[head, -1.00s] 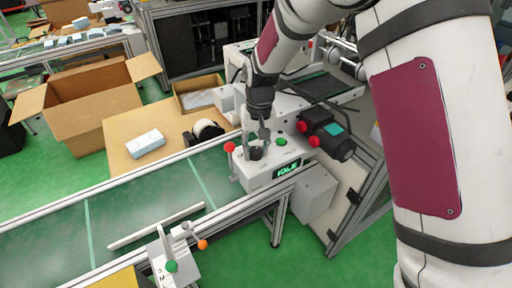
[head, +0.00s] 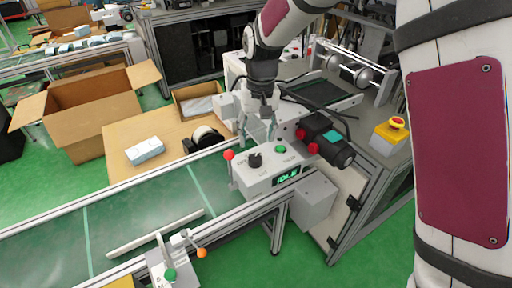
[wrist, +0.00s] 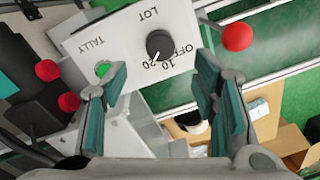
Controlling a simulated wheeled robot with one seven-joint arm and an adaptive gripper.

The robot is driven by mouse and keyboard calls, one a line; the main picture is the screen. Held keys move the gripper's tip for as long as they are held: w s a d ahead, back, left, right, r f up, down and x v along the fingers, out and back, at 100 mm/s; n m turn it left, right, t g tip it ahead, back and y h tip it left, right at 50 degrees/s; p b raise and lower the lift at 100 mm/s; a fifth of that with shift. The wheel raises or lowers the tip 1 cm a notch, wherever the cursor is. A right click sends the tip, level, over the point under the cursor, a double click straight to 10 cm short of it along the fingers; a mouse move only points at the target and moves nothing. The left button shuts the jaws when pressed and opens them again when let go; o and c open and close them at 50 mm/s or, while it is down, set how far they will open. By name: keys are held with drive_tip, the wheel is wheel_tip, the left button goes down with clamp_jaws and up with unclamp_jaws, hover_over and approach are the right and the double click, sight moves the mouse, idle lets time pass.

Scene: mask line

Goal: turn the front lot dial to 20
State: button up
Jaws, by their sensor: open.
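The front lot dial (head: 255,160) is a black knob on the top of a white control box (head: 262,180). In the wrist view the dial (wrist: 159,44) shows above the gap between my fingers, with OFF, 10 and 20 printed upside down beside it. Its white pointer mark is directed at about the 20. My gripper (head: 257,130) is open and empty, above and behind the dial, apart from it. Its teal finger pads (wrist: 160,95) stand wide apart in the wrist view. The box's display (head: 287,177) reads IDLE.
A red ball-topped lever (head: 229,155) stands at the box's left. A green button (head: 280,149) is right of the dial. A black motor with red knobs (head: 325,140) sits to the right. The conveyor (head: 140,208) runs left.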

drive_tip(key=shift+d+r, duration=0.1)
drive_tip(key=shift+r, duration=1.9)
drive_tip(key=s+d+r+m+t, duration=0.1)
drive_tip(key=s+d+r+t, duration=0.1)
drive_tip(key=s+d+r, duration=1.05)
drive_tip(key=s+d+t, duration=0.1)
drive_tip(key=s+d, duration=0.3)
drive_tip(key=s, duration=0.4)
drive_tip(key=s+d+m+t, duration=0.1)
drive_tip(key=s+d, duration=0.3)
drive_tip(key=s, duration=0.4)
drive_tip(key=shift+s+d+h+p, duration=0.25)
drive_tip(key=shift+d+h+p, duration=0.05)
drive_tip(key=shift+d+p, duration=0.15)
